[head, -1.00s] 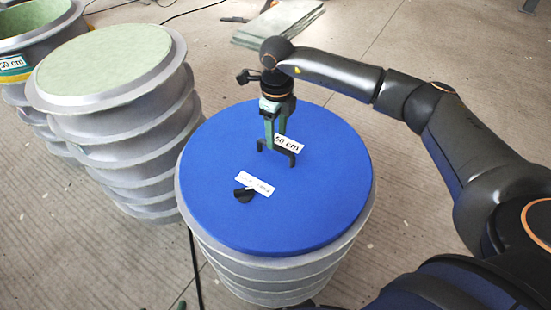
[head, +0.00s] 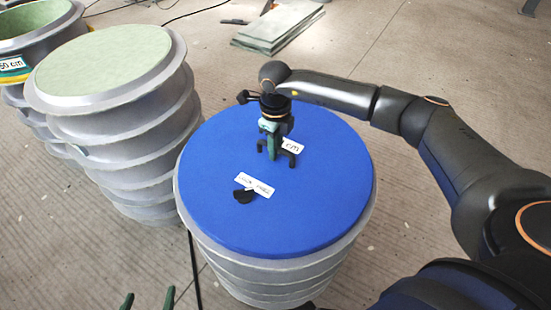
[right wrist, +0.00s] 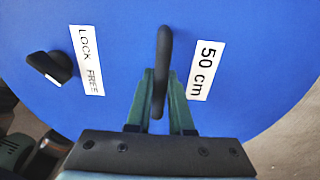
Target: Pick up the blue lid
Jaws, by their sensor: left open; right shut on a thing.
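The round blue lid (head: 320,190) lies flat on top of a grey ribbed mould (head: 275,262) in the head view. A dark handle stands up from the lid; in the right wrist view the handle (right wrist: 163,60) runs between my fingers. My right gripper (head: 272,150) is shut on this handle, and its green fingers (right wrist: 160,88) show on both sides of it. A black knob (right wrist: 48,68) sits beside a "LOCK FREE" label (right wrist: 87,60). A "50 cm" label (right wrist: 206,70) is beside the handle. My left gripper (head: 148,299) shows only its open fingertips at the bottom edge.
A tall ribbed mould with a pale green top (head: 105,60) stands to the left. Another mould (head: 30,25) with a "50 cm" label is behind it at the far left. Flat grey slabs (head: 278,27) lie on the floor behind. A dark cable runs along the floor nearby.

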